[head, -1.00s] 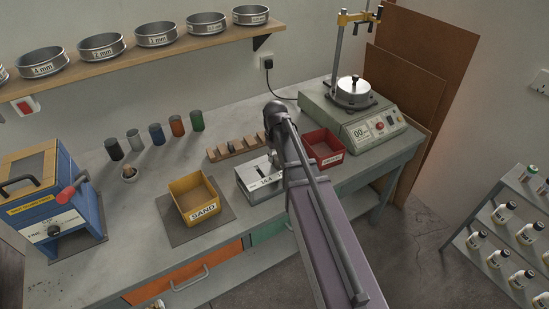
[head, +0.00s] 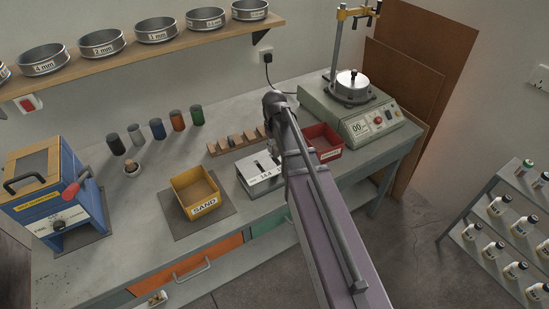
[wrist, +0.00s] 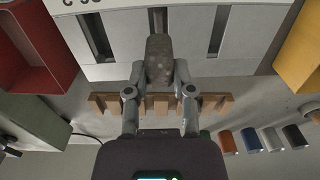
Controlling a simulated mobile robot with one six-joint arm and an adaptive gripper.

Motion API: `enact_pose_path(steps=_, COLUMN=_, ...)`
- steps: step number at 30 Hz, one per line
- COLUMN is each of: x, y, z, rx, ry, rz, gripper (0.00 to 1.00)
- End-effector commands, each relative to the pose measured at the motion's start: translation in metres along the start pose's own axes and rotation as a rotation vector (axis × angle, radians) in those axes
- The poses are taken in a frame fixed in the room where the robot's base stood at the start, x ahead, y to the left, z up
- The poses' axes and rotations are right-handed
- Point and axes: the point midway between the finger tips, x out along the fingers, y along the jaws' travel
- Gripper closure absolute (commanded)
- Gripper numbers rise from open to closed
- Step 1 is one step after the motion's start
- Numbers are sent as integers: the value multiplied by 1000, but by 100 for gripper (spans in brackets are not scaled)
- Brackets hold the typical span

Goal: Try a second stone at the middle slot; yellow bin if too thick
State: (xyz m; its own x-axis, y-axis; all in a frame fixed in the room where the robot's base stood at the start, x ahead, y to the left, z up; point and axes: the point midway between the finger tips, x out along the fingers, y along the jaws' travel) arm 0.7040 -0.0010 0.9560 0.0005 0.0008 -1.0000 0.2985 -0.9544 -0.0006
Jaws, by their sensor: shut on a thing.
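My gripper (wrist: 159,74) is shut on a dark, rough, elongated stone (wrist: 158,52) in the wrist view. The stone lines up with the middle slot (wrist: 158,18) of the pale slotted gauge (wrist: 188,25), at the slot's near end; I cannot tell whether it is in the slot or above it. The gauge (head: 262,176) also shows in the head view, partly behind my arm, which hides the gripper and stone there. The yellow bin (head: 194,193), labelled SAND, stands left of the gauge; it also shows in the wrist view (wrist: 302,50).
A red bin (head: 322,143) stands right of the gauge. A notched wooden rack (head: 231,144) lies behind it. Several coloured cylinders (head: 157,128) stand at the back left. A blue machine (head: 55,195) and a green-grey shaker (head: 360,118) occupy the bench ends.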

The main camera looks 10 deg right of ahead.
Motion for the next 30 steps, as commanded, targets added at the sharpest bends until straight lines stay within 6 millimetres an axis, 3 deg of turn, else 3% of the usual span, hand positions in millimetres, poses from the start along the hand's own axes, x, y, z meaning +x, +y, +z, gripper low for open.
enact_pose_path(steps=30, x=-44, y=0, z=0, rx=1, ry=0, rz=0, gripper=100)
